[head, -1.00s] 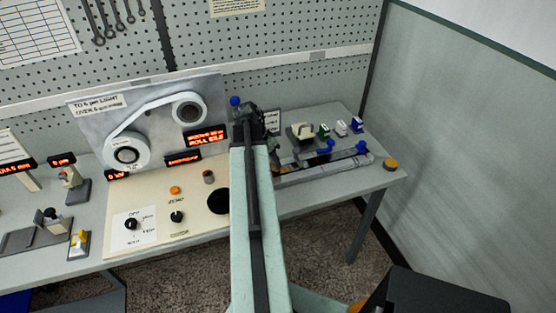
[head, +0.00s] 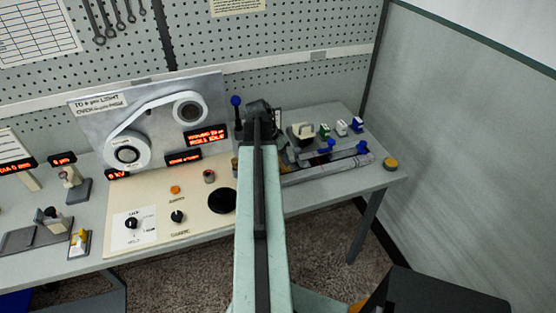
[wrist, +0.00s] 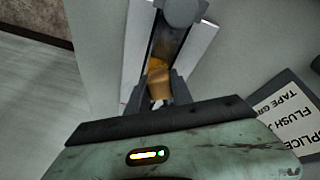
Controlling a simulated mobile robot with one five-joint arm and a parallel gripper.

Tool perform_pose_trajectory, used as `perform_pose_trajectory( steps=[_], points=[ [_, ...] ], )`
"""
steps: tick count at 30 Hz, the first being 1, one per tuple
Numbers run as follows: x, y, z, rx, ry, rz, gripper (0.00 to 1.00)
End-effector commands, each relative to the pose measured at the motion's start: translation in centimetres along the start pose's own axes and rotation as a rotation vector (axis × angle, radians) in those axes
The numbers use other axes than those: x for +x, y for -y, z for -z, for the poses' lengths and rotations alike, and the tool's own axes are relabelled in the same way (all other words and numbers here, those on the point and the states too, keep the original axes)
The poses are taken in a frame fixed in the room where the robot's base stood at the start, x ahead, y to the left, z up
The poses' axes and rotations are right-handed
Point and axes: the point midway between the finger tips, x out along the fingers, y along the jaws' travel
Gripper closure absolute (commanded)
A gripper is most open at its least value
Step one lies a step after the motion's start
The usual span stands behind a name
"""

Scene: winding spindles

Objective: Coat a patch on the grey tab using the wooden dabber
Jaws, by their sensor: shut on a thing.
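My gripper (wrist: 158,88) is shut on the wooden dabber (wrist: 158,78), a tan-brown piece between the two dark fingers in the wrist view. A dark channel-like part with a grey rounded end (wrist: 182,10) lies beyond it, over a white strip (wrist: 198,48). I cannot tell whether the dabber touches anything below. In the head view my arm reaches over the bench, and its dark end (head: 260,108) hides the dabber and the surface under it. I cannot make out the grey tab for certain.
A splice sign (wrist: 290,115) lies at the right in the wrist view. In the head view a blue-knobbed lever (head: 237,115) stands just left of my arm's end. A winding panel (head: 155,120) is to the left. Blue-handled tools (head: 340,150) and a yellow button (head: 390,163) are to the right.

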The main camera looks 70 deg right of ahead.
Motion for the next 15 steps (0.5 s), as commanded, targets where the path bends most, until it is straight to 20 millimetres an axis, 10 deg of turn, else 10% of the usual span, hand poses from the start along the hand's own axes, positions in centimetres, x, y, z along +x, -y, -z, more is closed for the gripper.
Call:
perform_pose_trajectory(
  steps=[15],
  points=[
    [0.5, -1.1, 1.8, 0.001, 0.000, 0.000, 1.00]
  ],
)
